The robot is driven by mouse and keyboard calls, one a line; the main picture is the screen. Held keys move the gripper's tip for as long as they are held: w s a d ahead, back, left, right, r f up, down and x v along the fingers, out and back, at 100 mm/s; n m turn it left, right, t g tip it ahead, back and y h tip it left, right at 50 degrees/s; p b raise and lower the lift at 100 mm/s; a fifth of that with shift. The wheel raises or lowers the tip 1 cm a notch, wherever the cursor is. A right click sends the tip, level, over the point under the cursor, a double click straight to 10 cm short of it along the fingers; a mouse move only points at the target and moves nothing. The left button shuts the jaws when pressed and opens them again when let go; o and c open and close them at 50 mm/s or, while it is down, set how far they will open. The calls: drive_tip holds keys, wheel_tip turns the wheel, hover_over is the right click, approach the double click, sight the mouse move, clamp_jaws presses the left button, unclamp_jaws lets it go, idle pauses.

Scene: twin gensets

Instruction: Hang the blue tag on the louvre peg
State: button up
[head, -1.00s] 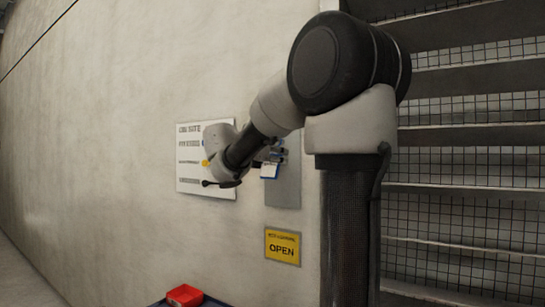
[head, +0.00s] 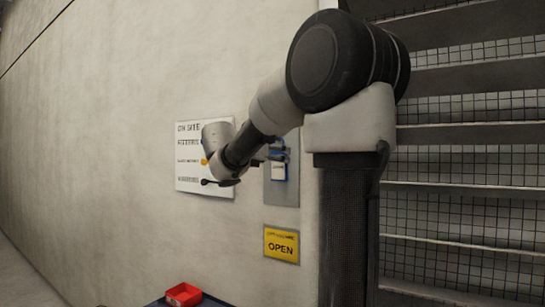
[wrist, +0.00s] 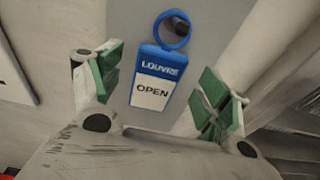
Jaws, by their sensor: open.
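The blue tag (wrist: 158,78) has a blue top marked LOUVRE, a white lower part marked OPEN and a blue ring. In the wrist view its ring is around the dark louvre peg (wrist: 181,27), and the tag hangs below it against a grey plate (wrist: 215,40). In the head view the tag (head: 279,171) shows small on the plate. My gripper (wrist: 161,92) is open, its green-padded fingers on either side of the tag and apart from it.
A white sign board (head: 190,185) is on the wall left of the plate. A yellow OPEN sign (head: 282,245) is below it. A red bin (head: 183,295) stands at the bottom. Slatted louvres (head: 465,170) are to the right.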

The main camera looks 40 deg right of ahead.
drive_tip(key=v, duration=1.2)
drive_tip(key=s+f+m+g+y, duration=0.1)
drive_tip(key=s+f+m+y, duration=0.2)
drive_tip(key=f+m, duration=0.35)
drive_tip(key=s+f+m+g+y, duration=0.1)
drive_tip(key=s+f+m+y, duration=0.15)
drive_tip(key=f, duration=0.65)
drive_tip(key=s+a+f+m+y, duration=0.4)
drive_tip(key=s+f+m+y, duration=0.1)
drive_tip(key=s, duration=0.3)
drive_tip(key=s+a+f+m+t+y, duration=0.1)
drive_tip(key=s+a+f+m+y, duration=0.3)
drive_tip(key=s+f+m+y, duration=0.1)
drive_tip(key=s+f+m, duration=0.1)
drive_tip(key=s+m, duration=0.1)
drive_tip(key=s, duration=0.1)
drive_tip(key=shift+f+m, duration=0.25)
drive_tip(key=shift+m, duration=0.05)
